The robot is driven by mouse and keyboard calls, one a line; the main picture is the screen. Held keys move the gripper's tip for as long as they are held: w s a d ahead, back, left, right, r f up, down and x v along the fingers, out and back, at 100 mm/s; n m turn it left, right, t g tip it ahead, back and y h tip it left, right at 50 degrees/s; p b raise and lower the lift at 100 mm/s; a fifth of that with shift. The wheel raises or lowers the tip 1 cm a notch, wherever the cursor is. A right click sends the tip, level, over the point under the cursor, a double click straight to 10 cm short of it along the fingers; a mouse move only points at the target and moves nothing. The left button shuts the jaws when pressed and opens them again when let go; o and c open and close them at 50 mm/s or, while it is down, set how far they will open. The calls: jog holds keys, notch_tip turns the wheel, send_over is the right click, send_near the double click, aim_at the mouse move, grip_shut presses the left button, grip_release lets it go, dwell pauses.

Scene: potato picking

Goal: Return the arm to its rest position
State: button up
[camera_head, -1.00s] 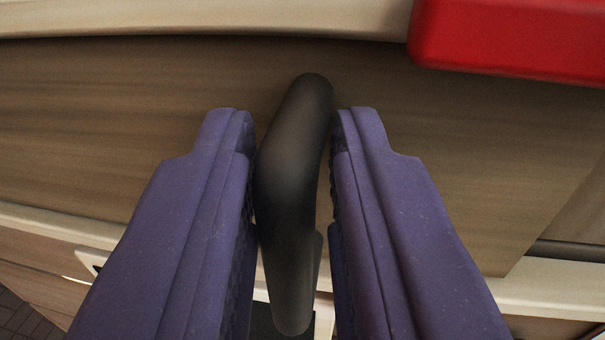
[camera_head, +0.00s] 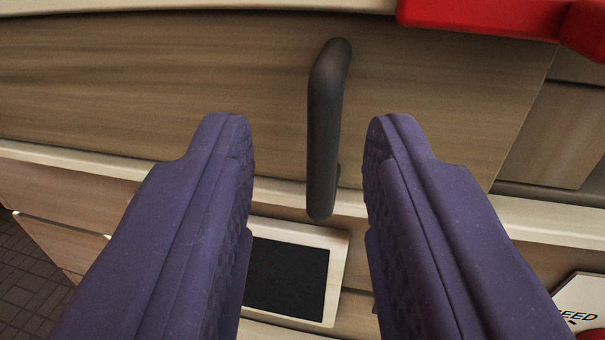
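My gripper (camera_head: 308,140) shows as two purple padded fingers, spread wide with nothing held between them. A dark grey handle (camera_head: 323,130) is fixed on a wooden panel (camera_head: 150,90) beyond the fingertips. The handle lies between the two fingers in the picture, nearer the right one, and appears clear of both.
A red object (camera_head: 480,14) is at the top right, beside a pale edge (camera_head: 180,8). Below the panel are a pale ledge (camera_head: 90,162) and a pale-framed dark rectangle (camera_head: 288,279). A white sign (camera_head: 582,299) with partial lettering is at lower right. Tiled floor (camera_head: 30,265) shows at lower left.

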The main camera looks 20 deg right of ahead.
jog(key=shift+v, duration=0.95)
jog(key=a+r+n+y+b, duration=0.1)
jog(key=a+r+y, duration=0.2)
jog(key=r, duration=0.9)
jog(key=a+r+n+y+b, duration=0.1)
jog(key=a+r+n+y, duration=0.15)
jog(key=r, duration=0.95)
jog(key=s+d+r+g, duration=0.1)
jog(key=s+r, duration=1.4)
jog(key=s, duration=0.1)
jog(key=shift+s+d+g+y, duration=0.2)
jog(key=shift+s+g+y, duration=0.1)
jog(key=shift+s+y, duration=0.05)
jog(key=shift+f+n, duration=0.1)
jog(key=shift+n, duration=0.15)
